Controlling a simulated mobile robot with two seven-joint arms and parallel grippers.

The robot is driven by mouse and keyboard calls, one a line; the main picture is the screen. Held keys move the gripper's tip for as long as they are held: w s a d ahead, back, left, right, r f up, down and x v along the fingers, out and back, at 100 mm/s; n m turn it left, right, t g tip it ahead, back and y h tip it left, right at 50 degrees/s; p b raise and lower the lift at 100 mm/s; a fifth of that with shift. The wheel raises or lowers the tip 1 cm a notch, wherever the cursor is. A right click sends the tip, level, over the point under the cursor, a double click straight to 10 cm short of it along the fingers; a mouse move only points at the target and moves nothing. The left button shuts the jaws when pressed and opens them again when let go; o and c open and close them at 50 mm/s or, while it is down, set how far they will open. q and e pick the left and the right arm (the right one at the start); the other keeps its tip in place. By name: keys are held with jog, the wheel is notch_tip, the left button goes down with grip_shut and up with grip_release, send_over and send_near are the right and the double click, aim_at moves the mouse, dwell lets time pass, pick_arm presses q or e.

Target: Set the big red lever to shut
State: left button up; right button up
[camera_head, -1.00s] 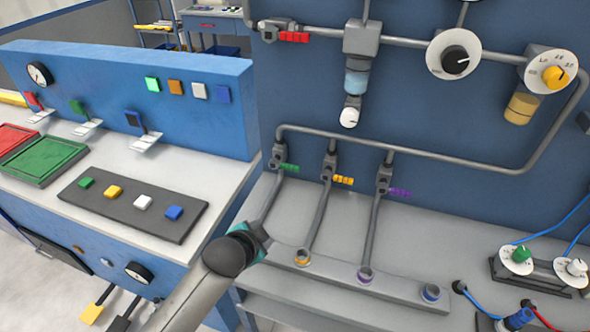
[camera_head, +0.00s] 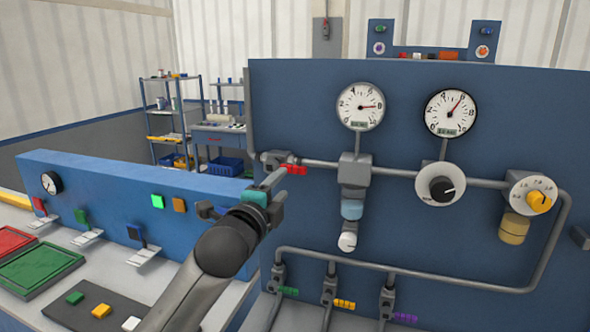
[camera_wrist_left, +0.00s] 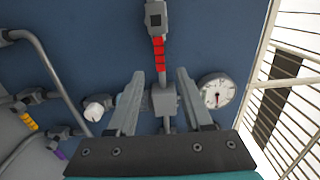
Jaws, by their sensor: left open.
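The big red lever (camera_head: 295,169) is a red ridged handle on a grey valve (camera_head: 272,158) at the left end of the upper pipe. It points right, along the pipe. In the left wrist view the lever (camera_wrist_left: 158,52) runs down from its valve body. My left gripper (camera_head: 277,178) is raised close to the lever in the head view. In the left wrist view the gripper (camera_wrist_left: 160,74) is open, and the lever's free end lies around the gap between its fingertips. I cannot tell whether they touch it. My right gripper is not in view.
The blue panel carries two gauges (camera_head: 360,106), a black knob (camera_head: 441,188) and a yellow knob (camera_head: 540,201). A lower pipe (camera_head: 430,279) has smaller green, yellow and purple levers. A blue console (camera_head: 100,190) with switches stands at left. Shelves stand behind.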

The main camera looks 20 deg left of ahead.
aim_at(294, 171)
pick_arm(q)
jog(key=shift+w+d, duration=0.15)
jog(key=shift+w, duration=4.85)
grip_shut()
